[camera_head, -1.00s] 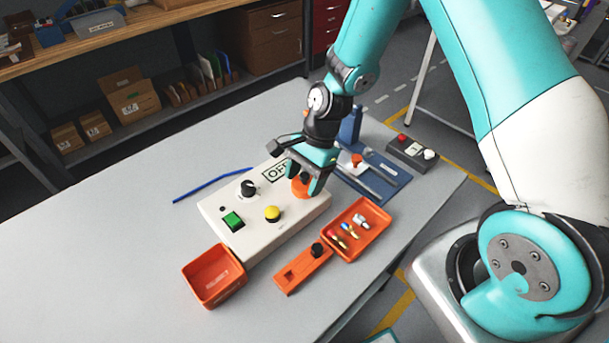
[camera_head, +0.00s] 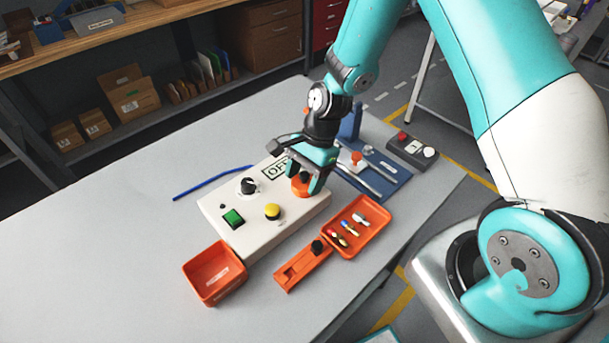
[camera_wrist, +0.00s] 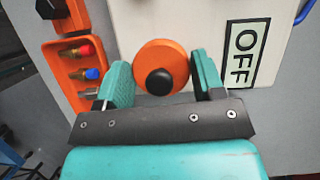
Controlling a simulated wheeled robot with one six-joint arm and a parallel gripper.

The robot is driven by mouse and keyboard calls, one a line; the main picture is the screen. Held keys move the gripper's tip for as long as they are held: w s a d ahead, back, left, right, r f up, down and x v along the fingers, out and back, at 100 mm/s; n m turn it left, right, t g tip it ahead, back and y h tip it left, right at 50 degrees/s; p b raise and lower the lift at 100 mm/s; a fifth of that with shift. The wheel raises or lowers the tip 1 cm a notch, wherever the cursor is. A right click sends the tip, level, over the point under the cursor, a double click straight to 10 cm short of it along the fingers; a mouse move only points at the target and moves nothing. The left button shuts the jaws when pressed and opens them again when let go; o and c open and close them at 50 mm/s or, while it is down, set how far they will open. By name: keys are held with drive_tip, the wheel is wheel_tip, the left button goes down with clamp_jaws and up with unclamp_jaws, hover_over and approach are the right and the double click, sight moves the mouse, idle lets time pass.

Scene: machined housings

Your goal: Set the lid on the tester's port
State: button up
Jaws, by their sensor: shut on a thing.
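The lid (camera_head: 301,186) is an orange disc with a black knob. My gripper (camera_head: 306,183) is shut on it, at the right part of the tester's top. In the wrist view the lid (camera_wrist: 161,67) lies between the two teal fingers (camera_wrist: 160,82), its black knob facing the camera. The tester (camera_head: 243,228) is a white box with a black dial, a green switch, a yellow button and an OFF label. The port is not visible; the lid and fingers cover that part of the top. I cannot tell whether the lid touches the tester.
An orange tray (camera_head: 372,237) with several small coloured parts stands right of the tester. An orange holder with a black knob (camera_head: 301,266) and an empty orange bin (camera_head: 213,284) lie in front. A blue fixture (camera_head: 385,176) stands behind. The table's left is mostly clear.

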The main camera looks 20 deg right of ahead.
sight(304, 174)
drive_tip(key=shift+f, duration=0.15)
drive_tip(key=o, duration=1.1)
drive_tip(key=shift+c, duration=0.2)
drive_tip(key=shift+o, duration=0.3)
wheel_tip(304, 174, up, 8)
drive_tip(key=p, duration=0.7)
idle(0.3)
